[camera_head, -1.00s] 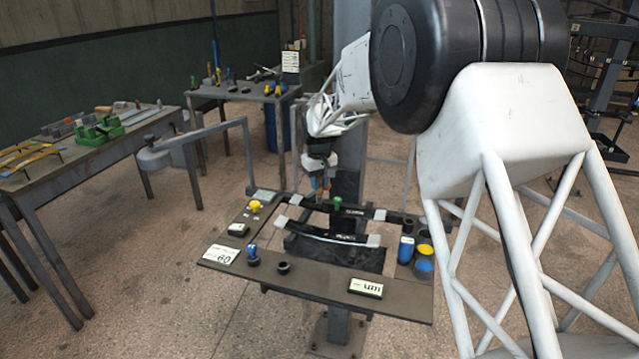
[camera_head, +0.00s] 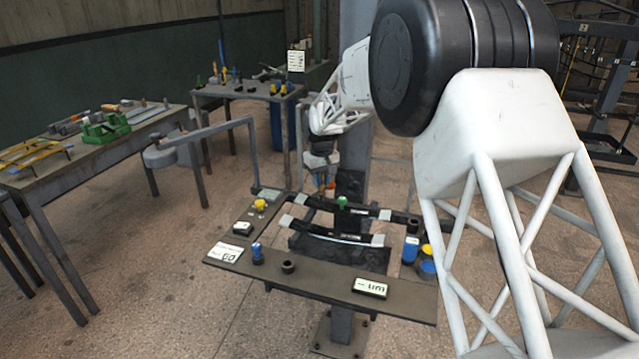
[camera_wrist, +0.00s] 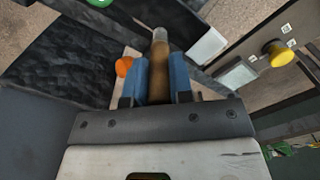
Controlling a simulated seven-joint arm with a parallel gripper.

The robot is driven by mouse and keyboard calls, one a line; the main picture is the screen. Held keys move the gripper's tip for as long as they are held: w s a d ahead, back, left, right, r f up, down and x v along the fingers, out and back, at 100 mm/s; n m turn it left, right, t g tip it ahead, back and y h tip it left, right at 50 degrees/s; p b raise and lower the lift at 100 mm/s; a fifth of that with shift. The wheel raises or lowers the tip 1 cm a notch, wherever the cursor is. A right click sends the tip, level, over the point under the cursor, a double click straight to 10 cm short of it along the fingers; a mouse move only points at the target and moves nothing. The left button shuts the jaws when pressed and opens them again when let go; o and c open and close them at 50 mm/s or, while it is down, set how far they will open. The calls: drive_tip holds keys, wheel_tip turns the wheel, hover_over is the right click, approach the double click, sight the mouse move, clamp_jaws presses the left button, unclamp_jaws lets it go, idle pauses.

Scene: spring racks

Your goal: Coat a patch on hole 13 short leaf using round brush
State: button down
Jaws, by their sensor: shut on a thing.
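My gripper (camera_head: 324,187) hangs behind the far side of the bench. In the wrist view its blue fingers (camera_wrist: 162,80) are shut on a brown wooden handle with a pale grey tip, which looks like the round brush (camera_wrist: 160,50). The tip points away from the wrist, towards a white-ended strip. Two dark curved leaves with pale ends lie across the bench, a far leaf (camera_head: 358,210) and a near leaf (camera_head: 335,236). I cannot read hole numbers or tell which is the short leaf. No coated patch can be made out.
The bench (camera_head: 310,275) carries a yellow knob (camera_head: 260,204), blue knob (camera_head: 257,252), black ring (camera_head: 288,266), green knob (camera_head: 342,201), blue container (camera_head: 410,250) and a label plate (camera_head: 370,287). An orange round thing (camera_wrist: 123,66) is beside the fingers. A tool table (camera_head: 85,150) stands left.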

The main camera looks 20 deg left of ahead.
drive_tip(key=shift+s+r, duration=0.1)
drive_tip(key=shift+s, duration=1.6)
wheel_tip(320, 180, up, 8)
drive_tip(key=shift+s, duration=0.3)
drive_tip(key=shift+f, duration=0.2)
drive_tip(key=shift+d, duration=0.7)
drive_tip(key=shift+f, duration=0.2)
